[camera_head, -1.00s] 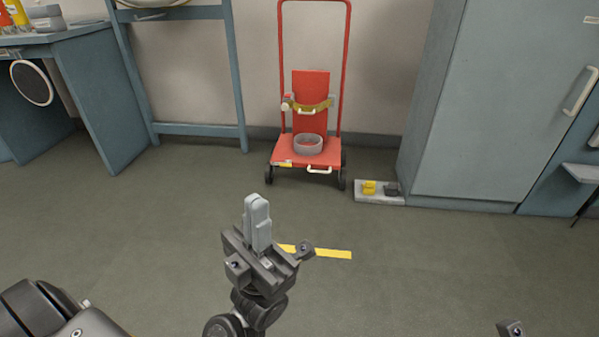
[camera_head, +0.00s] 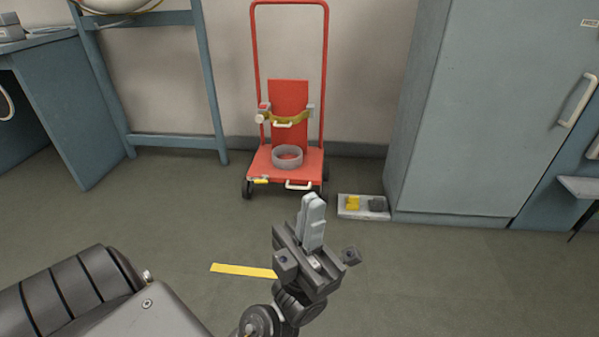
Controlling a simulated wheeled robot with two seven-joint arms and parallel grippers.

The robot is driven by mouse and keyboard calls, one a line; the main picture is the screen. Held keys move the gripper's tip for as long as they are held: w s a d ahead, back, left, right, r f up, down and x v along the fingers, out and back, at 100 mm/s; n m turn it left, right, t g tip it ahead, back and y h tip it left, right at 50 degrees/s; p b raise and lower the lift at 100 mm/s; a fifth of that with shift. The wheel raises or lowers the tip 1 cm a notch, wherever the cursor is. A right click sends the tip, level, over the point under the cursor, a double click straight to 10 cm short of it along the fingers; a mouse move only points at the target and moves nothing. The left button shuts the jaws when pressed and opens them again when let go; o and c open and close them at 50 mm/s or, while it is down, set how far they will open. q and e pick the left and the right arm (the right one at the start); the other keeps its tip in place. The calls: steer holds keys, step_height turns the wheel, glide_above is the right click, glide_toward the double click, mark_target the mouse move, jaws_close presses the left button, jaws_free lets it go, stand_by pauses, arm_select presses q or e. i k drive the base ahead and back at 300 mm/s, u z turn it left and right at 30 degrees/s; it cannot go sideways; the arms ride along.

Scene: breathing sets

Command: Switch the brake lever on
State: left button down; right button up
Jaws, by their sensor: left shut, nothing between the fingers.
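A red hand cart (camera_head: 289,95) stands upright against the back wall. On the front edge of its base plate are a small yellow piece (camera_head: 260,181) at the left and a pale handle-shaped bar (camera_head: 299,186) at the right. Either could be the brake lever; they are too small to tell. My left gripper (camera_head: 313,202) points up and away, its grey fingers together with nothing between them. My right gripper is out of view.
A blue frame (camera_head: 215,110) stands left. The floor between is clear, with yellow tape (camera_head: 243,270).

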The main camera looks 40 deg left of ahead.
mark_target(261, 182)
steer(key=z, duration=0.1)
steer(key=i, duration=0.95)
steer(key=u, duration=1.05)
steer(key=i, duration=0.75)
steer(key=u, duration=0.85)
